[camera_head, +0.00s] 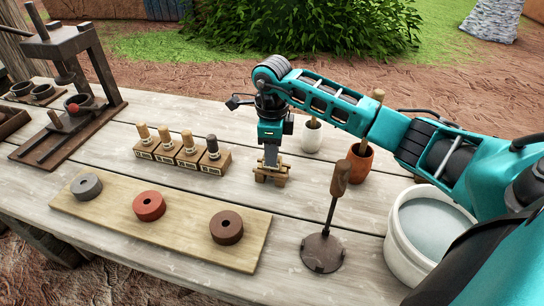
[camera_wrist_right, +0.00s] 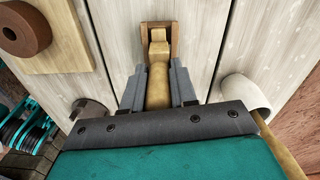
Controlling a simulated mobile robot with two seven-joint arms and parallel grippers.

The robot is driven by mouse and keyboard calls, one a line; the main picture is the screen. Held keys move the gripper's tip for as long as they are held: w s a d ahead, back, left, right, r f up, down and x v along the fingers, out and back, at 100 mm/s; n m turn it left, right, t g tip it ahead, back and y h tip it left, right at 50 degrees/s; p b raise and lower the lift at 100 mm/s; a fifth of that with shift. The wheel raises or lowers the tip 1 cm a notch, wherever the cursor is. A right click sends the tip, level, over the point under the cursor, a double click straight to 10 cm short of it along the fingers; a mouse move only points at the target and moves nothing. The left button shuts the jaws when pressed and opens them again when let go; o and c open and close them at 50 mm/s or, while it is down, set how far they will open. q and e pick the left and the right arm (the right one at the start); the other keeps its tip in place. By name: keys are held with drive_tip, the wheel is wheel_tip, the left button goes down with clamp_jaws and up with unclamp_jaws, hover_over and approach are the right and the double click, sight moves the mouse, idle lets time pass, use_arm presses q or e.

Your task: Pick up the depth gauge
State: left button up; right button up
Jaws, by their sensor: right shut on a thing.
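My right gripper (camera_head: 271,163) points down at the middle of the table and is shut on a small wooden piece, which I take for the depth gauge (camera_head: 270,177). In the right wrist view the gauge's pale wooden shaft (camera_wrist_right: 158,86) lies between the two grey fingers of my right gripper (camera_wrist_right: 158,92). A narrower neck and a darker brown wooden frame show beyond the fingertips. The gauge's lower part is at or very near the tabletop; I cannot tell whether it touches. The fingers hide part of the shaft. My left gripper is not in the head view.
Several stamps (camera_head: 182,154) stand left of the gripper. A board (camera_head: 110,218) with three clay rings lies in front. A handled disc (camera_head: 322,252), white bucket (camera_head: 402,250), orange pot (camera_head: 360,163) and white pot (camera_head: 311,139) are to the right. A press (camera_head: 98,75) stands back left.

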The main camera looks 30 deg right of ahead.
drive_tip(key=shift+r, duration=0.15)
clamp_jaws()
drive_tip(key=shift+r, duration=0.25)
wheel_tip(320, 180, up, 19)
drive_tip(key=p, duration=0.2)
drive_tip(key=shift+r, duration=0.15)
drive_tip(key=shift+o, duration=1.5)
unclamp_jaws()
clamp_jaws()
